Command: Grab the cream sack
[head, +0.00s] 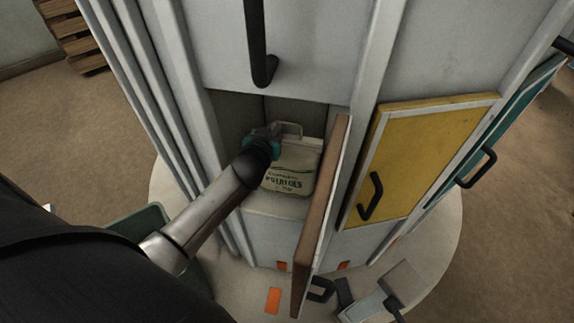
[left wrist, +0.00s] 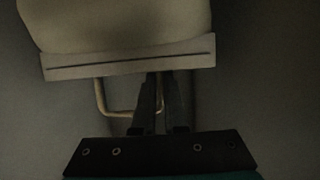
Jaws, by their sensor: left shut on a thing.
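The cream sack (head: 290,168) with "POTATOES" printed on it stands in an open compartment of the grey cabinet in the head view. A looped handle (head: 291,127) shows at its top. My left gripper (head: 270,133) reaches into the compartment from the left, at the top of the sack. In the left wrist view the sack (left wrist: 120,25) fills the upper part, with a stitched top band (left wrist: 130,60). The fingers of my left gripper (left wrist: 153,105) are shut on the sack's handle (left wrist: 103,98).
The compartment's door (head: 322,210) stands open to the right of the sack. A yellow door (head: 425,155) and a teal door (head: 515,120) are farther right. A dark green bin (head: 140,222) stands at the lower left. A black handle (head: 258,45) hangs above the compartment.

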